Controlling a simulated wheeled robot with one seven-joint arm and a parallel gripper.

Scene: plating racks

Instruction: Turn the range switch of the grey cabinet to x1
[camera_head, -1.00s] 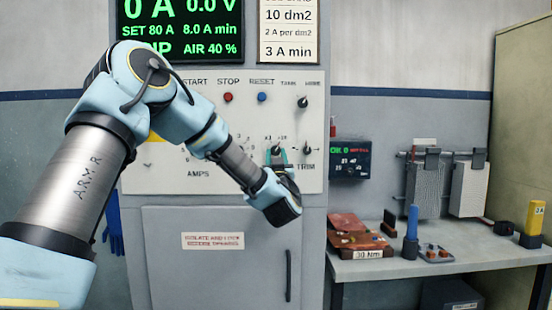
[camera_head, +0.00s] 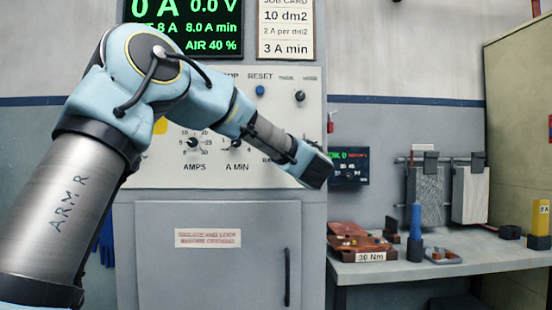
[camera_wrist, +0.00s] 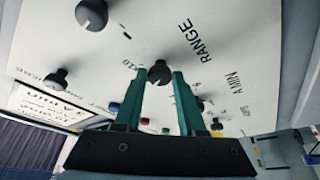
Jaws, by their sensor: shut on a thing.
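The range switch (camera_wrist: 160,73) is a dark round knob on the pale panel of the grey cabinet (camera_head: 228,255). In the wrist view my gripper (camera_wrist: 158,80) has its two green fingers on either side of this knob and is shut on it. The word RANGE is printed beside it, with an x10 mark near the left fingertip. The knob's pointer is too small to read. In the head view my arm hides the switch and the fingers. The cabinet display (camera_head: 182,28) appears to show a set value of 8 A.
The AMPS knob (camera_head: 192,143) and A MIN knob (camera_head: 237,140) sit left of my wrist. A blue button (camera_head: 260,90) and a small black knob (camera_head: 300,96) are above. A bench (camera_head: 420,262) with tools stands at the right.

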